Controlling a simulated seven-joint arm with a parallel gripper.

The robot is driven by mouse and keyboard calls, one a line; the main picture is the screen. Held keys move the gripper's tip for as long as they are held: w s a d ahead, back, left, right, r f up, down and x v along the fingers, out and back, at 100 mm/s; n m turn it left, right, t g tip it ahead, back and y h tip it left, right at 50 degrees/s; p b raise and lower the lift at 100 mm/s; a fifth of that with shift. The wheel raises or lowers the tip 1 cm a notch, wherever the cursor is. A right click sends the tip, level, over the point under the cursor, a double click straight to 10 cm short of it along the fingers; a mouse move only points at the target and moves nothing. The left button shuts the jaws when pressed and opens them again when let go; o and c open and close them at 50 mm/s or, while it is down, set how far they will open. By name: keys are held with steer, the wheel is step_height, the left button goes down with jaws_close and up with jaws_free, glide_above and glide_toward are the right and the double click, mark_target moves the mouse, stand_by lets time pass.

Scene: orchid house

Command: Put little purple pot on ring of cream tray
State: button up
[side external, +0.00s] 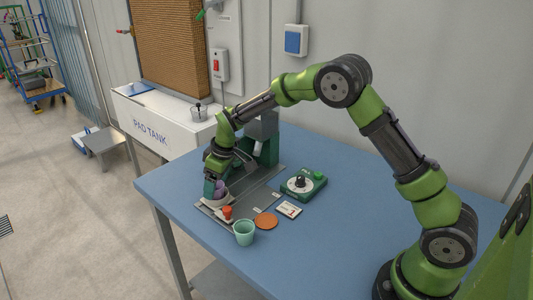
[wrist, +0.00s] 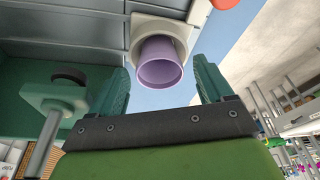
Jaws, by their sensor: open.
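The little purple pot (wrist: 161,56) shows between my open fingers in the wrist view, its round rim facing the camera. Clear gaps show on both sides, so the fingers do not touch it. Its far end meets the cream tray (wrist: 181,47); I cannot tell exactly how it sits on the ring. In the side view the pot (side external: 219,186) is partly hidden by my gripper and appears at the cream tray (side external: 210,203). My gripper (wrist: 163,84) is open and empty around the pot; it points down at the tray in the side view (side external: 213,184).
A grey plate (side external: 250,199) lies under the tray. A red knob (side external: 227,212), mint cup (side external: 244,232), orange disc (side external: 265,221), card (side external: 289,210) and green dial box (side external: 303,184) stand nearby. A tall green fixture (side external: 268,150) stands behind. The blue table (side external: 345,220) is clear at right.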

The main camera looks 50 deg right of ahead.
steer(key=s+d+r+m+t, duration=0.1)
steer(key=s+r, duration=0.4)
steer(key=r, duration=0.4)
steer(key=s+d+r+m, duration=0.1)
steer(key=s+r, duration=0.5)
steer(key=r, duration=0.3)
steer(key=s+r+m+t, duration=0.1)
steer(key=s+m+t, duration=0.2)
steer(key=s, duration=1.7)
steer(key=m, duration=0.3)
steer(key=shift+a+y, duration=0.25)
steer(key=shift+y, duration=0.15)
